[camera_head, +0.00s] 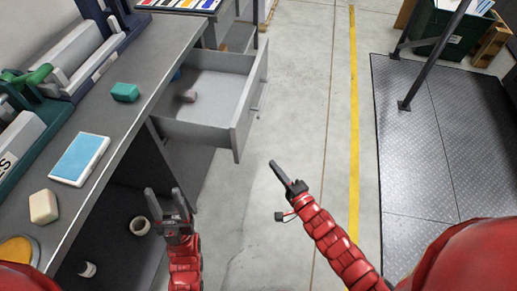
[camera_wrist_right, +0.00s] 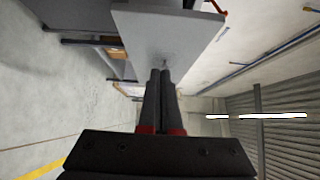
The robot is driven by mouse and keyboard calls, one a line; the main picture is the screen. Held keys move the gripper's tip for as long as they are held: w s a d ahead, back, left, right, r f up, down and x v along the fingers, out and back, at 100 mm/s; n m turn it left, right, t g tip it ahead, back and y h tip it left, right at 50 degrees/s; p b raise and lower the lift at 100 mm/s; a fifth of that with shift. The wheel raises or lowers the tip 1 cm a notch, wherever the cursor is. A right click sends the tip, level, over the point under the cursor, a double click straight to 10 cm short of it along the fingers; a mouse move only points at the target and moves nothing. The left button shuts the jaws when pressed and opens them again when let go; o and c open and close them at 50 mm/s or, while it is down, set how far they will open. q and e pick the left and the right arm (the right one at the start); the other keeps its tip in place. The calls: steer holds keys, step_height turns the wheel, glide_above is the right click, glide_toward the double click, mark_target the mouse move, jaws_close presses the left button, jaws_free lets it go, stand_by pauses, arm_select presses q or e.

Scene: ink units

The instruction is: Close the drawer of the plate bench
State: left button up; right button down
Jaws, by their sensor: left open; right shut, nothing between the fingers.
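The grey drawer (camera_head: 190,132) of the bench (camera_head: 135,80) stands pulled out at the bench's right side, its front panel (camera_head: 250,105) facing right toward the open floor. Small objects, one pinkish (camera_head: 188,96) and one blue, lie inside it. My right gripper (camera_head: 274,168) is shut and empty, just right of and nearer than the drawer's near front corner, apart from it in the head view. In the right wrist view the shut fingers (camera_wrist_right: 161,72) point at a grey panel (camera_wrist_right: 165,35), which looks like the drawer front. My left gripper (camera_head: 164,196) is open and empty beside the bench's near edge.
On the bench top lie a blue-and-white pad (camera_head: 79,159), a teal block (camera_head: 125,92) and a cream block (camera_head: 43,206). The floor right of the drawer is clear up to a dark mat (camera_head: 430,130) with a metal post.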

steer(key=x, duration=0.3)
steer(key=a+p+x, duration=0.1)
steer(key=x, duration=0.3)
steer(key=s+a+x, duration=0.1)
steer(key=x, duration=0.3)
steer(key=shift+w+r, duration=0.1)
steer(key=shift+r, duration=0.1)
steer(key=shift+w+a+f, duration=0.1)
steer(key=shift+a, duration=0.4)
